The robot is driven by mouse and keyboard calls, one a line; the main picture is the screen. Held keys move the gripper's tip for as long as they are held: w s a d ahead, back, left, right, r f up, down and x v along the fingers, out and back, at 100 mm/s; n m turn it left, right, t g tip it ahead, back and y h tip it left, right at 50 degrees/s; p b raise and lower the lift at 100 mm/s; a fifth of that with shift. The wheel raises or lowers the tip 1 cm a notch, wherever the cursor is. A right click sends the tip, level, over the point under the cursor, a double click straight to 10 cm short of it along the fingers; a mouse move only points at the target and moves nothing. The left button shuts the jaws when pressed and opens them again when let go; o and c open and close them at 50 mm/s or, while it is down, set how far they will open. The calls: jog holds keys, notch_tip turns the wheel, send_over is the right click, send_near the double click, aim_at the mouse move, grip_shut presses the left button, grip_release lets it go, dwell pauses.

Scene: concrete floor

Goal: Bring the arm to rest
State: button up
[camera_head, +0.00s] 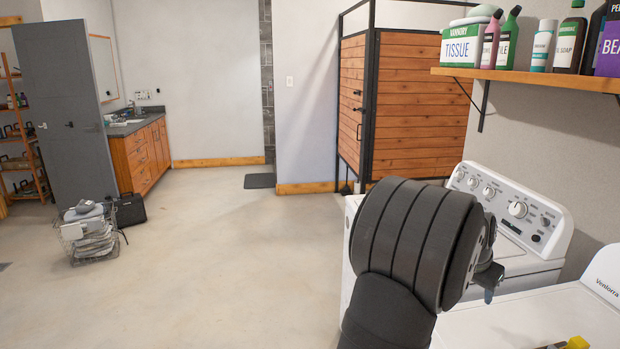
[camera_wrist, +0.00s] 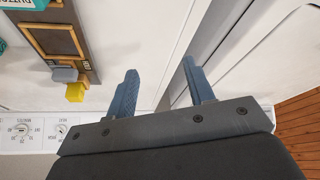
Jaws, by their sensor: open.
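My gripper (camera_wrist: 158,92) shows in the wrist view with its two blue-grey fingers apart and nothing between them. In the head view my dark arm rises at the lower right, in front of the white washing machine (camera_head: 512,225). Only a small part of the gripper (camera_head: 490,275) shows there, behind the arm's thick dark joint. The wrist view shows the white machine tops beyond the fingers. Whether the fingers touch anything cannot be told, but no contact shows.
A second white machine (camera_head: 520,318) stands at the lower right, with a yellow item (camera_head: 577,342) on it. A wooden shelf (camera_head: 540,78) with bottles and a tissue box (camera_head: 468,47) hangs above. A wire basket (camera_head: 92,238) stands on the left. The middle floor is clear.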

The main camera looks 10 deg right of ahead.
jog(key=w+a+f+n, duration=0.2)
jog(key=w+a, duration=0.4)
jog(key=a, duration=0.4)
jog(key=w+a+f+n+t+y, duration=0.1)
jog(key=w+a+f+n, duration=0.1)
jog(key=w+a, duration=0.5)
jog(key=a, duration=0.4)
jog(key=shift+w+a, duration=0.2)
jog(key=shift+a, duration=0.1)
